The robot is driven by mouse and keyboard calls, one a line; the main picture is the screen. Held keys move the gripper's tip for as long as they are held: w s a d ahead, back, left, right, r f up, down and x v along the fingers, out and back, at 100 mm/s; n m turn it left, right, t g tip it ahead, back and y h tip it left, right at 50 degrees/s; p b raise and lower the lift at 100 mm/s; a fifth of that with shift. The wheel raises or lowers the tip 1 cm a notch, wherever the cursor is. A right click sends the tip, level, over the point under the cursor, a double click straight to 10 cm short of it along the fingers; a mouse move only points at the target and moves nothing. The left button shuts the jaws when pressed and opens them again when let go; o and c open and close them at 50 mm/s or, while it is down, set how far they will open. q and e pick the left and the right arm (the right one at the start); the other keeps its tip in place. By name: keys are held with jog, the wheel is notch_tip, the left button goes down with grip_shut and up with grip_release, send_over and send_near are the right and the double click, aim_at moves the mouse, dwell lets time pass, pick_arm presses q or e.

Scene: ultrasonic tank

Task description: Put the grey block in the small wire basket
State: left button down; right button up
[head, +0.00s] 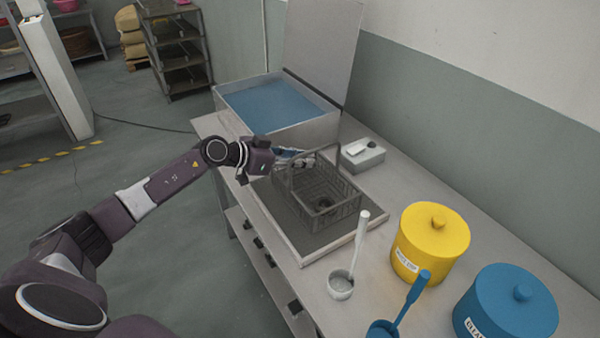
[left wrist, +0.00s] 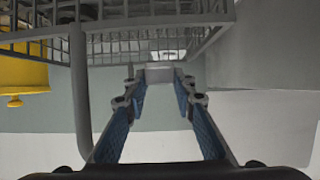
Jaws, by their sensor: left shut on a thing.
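The small wire basket (head: 345,212) stands on a grey mat on the bench, its arched handle up. My left gripper (head: 300,159) is at the basket's far left side, by the handle and above the rim. In the left wrist view, the gripper (left wrist: 160,78) is shut on the grey block (left wrist: 160,73), a pale piece between its fingertips. The wire basket's bars (left wrist: 120,22) fill the top of that view, with the handle bar left of the fingers. In the head view the fingers and handle make the block hard to make out. My right gripper is not in view.
A tank of blue liquid (head: 325,127) with a raised lid stands behind. A grey box (head: 365,159) with small items on top is right of the basket. A white ladle (head: 341,286), a yellow pot (head: 432,243) and a blue pot (head: 505,306) stand nearer.

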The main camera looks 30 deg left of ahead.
pick_arm(q)
jog(key=shift+f, duration=0.3)
notch_tip(320, 180, down, 4)
jog(key=shift+f+b, duration=0.1)
jog(key=shift+b, duration=0.3)
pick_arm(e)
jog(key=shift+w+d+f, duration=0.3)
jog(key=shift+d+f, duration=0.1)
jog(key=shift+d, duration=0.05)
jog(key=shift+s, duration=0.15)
pick_arm(q)
jog(key=shift+f, duration=0.55)
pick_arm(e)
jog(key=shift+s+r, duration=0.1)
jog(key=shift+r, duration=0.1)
pick_arm(q)
jog(key=c, duration=1.9)
grip_release()
jog(key=shift+f, duration=0.1)
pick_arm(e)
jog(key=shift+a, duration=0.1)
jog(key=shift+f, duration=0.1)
